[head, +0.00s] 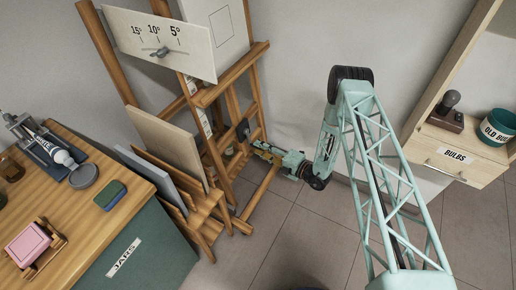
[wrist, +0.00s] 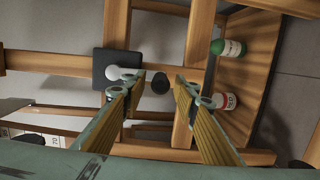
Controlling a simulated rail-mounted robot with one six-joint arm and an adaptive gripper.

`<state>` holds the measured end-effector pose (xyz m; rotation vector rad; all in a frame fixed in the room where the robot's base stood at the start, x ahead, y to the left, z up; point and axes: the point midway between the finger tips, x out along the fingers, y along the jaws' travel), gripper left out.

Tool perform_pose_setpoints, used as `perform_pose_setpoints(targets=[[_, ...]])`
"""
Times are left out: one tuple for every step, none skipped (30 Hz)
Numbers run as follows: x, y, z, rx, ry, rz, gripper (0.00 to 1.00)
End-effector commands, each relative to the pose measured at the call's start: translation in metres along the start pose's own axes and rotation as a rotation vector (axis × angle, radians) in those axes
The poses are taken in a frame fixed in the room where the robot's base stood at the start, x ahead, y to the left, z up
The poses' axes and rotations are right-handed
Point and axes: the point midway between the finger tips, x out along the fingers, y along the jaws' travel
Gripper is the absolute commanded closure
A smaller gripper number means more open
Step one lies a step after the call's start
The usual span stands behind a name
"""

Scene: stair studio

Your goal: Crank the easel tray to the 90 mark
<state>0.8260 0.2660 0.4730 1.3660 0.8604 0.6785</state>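The wooden easel (head: 262,100) stands against the wall, its tray (head: 235,74) a wooden ledge below a white canvas. A pale scale strip (head: 205,123) runs down its mast; its marks are too small to read here. A dark crank part (head: 243,130) shows low on the easel. My gripper (head: 254,146) is beside it. In the wrist view, a dark square plate (wrist: 103,58) carries a pale round hub (wrist: 113,73).
A green bottle (wrist: 230,47) and a red-labelled bottle (wrist: 226,100) lie close right of the fingers, by the easel's wooden bars. Panels (head: 168,140) lean in a rack left of the easel. A bench (head: 75,195) stands left, a BULBS drawer cabinet (head: 458,158) right.

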Motion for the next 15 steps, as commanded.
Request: perform_pose_setpoints(targets=[[-0.006,0.0,0.001,0.001,-0.002,0.0,0.72],[-0.009,0.0,0.001,0.001,-0.002,0.0,0.72],[-0.014,0.0,0.002,0.002,-0.003,0.0,0.72],[-0.017,0.0,0.002,0.002,-0.003,0.0,0.72],[-0.021,0.0,0.001,0.002,-0.003,0.0,0.72],[-0.026,0.0,0.001,0.002,-0.002,0.0,0.72],[-0.029,0.0,0.001,0.002,-0.002,0.0,0.72],[-0.033,0.0,0.001,0.001,-0.003,0.001,0.72],[-0.038,0.0,0.002,0.001,-0.003,0.001,0.72],[-0.042,0.0,0.002,0.002,-0.003,0.0,0.72],[-0.045,0.0,0.001,0.002,-0.002,0.0,0.72],[-0.05,0.0,0.001,0.003,-0.002,0.001,0.72],[-0.054,0.0,0.001,0.002,-0.002,0.001,0.72],[-0.057,0.0,0.001,0.002,-0.003,0.001,0.72],[-0.062,0.0,0.001,0.001,-0.003,0.001,0.72]])
